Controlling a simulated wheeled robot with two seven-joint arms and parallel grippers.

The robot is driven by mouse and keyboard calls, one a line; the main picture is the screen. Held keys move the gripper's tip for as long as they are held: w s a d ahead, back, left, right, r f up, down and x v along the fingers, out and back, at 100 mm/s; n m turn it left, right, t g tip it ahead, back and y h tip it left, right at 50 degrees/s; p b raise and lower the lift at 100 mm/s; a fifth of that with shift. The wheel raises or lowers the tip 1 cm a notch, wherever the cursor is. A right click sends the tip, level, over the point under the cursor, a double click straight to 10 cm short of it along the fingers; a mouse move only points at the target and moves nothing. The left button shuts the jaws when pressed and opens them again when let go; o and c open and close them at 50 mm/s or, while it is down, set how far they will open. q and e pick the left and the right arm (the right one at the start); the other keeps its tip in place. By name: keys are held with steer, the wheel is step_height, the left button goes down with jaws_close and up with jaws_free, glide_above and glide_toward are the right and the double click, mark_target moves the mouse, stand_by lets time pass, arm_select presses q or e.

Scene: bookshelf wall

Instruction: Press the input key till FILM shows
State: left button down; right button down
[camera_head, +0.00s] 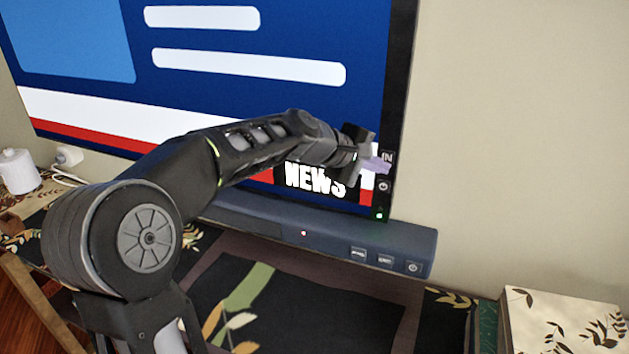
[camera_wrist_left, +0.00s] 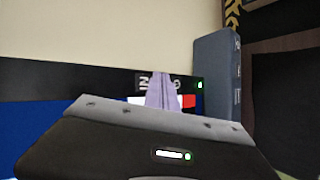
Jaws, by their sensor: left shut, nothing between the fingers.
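The television (camera_head: 265,75) shows a blue screen with white bars and the word NEWS at the lower right. Its input key (camera_head: 387,157), marked IN, is on the black right-hand bezel, above a power key (camera_head: 383,187). My left gripper (camera_head: 384,166) is shut and empty, its pale purple fingertips at the bezel just beside and below the IN key. In the left wrist view the fingertips (camera_wrist_left: 160,88) lie over the bezel between the IN mark (camera_wrist_left: 143,82) and the power key. I cannot tell whether they touch. My right gripper is not in view.
A dark soundbar (camera_head: 330,235) with several buttons sits below the television; it also shows in the left wrist view (camera_wrist_left: 217,80). A leaf-patterned box (camera_head: 562,322) stands at the lower right. A white roll (camera_head: 19,171) is at the far left. The wall right of the television is bare.

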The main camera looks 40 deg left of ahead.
arm_select(q)
steer(key=s, duration=0.2)
steer(key=s+d, duration=0.1)
steer(key=s, duration=0.1)
steer(key=shift+s+d+p, duration=0.1)
steer(key=shift+s+p, duration=0.2)
steer(key=shift+s, duration=0.1)
stand_by(0.5)
